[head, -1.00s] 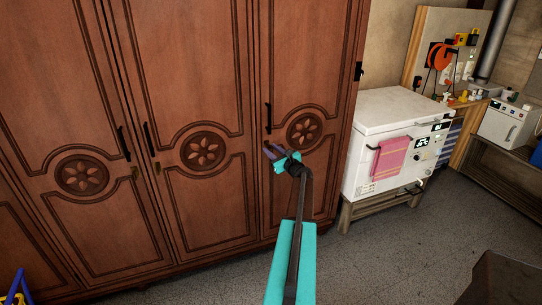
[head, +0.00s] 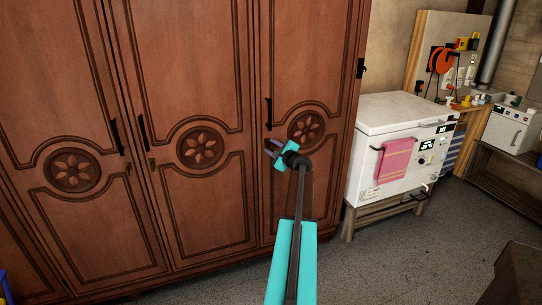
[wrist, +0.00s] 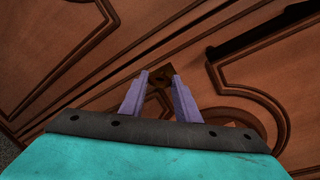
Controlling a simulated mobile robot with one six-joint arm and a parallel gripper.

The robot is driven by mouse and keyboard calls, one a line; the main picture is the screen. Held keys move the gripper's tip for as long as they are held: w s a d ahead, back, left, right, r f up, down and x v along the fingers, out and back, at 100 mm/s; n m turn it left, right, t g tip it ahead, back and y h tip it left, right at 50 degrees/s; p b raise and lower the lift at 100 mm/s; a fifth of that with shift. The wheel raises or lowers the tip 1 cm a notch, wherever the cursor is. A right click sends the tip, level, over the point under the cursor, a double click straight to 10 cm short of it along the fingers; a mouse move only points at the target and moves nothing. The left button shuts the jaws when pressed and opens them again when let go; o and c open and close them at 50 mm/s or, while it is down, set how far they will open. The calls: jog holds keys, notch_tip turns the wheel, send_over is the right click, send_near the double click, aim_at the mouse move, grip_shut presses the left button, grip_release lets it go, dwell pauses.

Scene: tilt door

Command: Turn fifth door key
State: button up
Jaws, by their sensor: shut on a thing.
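The rightmost door (head: 300,60) in the head view is brown carved wood and looks closed. Its key and small dark lock plate (wrist: 156,80) lie at the tips of my gripper in the wrist view. My gripper (head: 269,146) has purple fingers and a teal body and is just below the dark door handle (head: 268,113). In the wrist view the fingers (wrist: 159,78) are a little apart with the key between them, shut on it. The key itself is small, dark and mostly hidden, so its exact angle cannot be told.
More wardrobe doors (head: 190,60) stand to the left, with handles and small keys. A white chest appliance (head: 390,125) with a pink towel (head: 396,158) stands right of the wardrobe on a wooden stand (head: 380,210). Grey floor (head: 400,265) is clear in front.

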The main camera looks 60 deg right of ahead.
jog(key=n+b, duration=0.2)
jog(key=b, duration=0.1)
jog(key=n+b, duration=0.1)
jog(key=shift+w+a+f+n+g+h+b, duration=0.1)
jog(key=shift+w+a+n+g+h+b, duration=0.1)
jog(key=shift+w+n+g+h+b, duration=0.15)
jog(key=n+b, duration=0.3)
jog(key=shift+r+g+h, duration=0.2)
jog(key=shift+g+h, duration=0.05)
jog(key=o, duration=1)
jog(key=shift+o, duration=0.2)
jog(key=shift+s, duration=0.1)
jog(key=shift+s, duration=0.15)
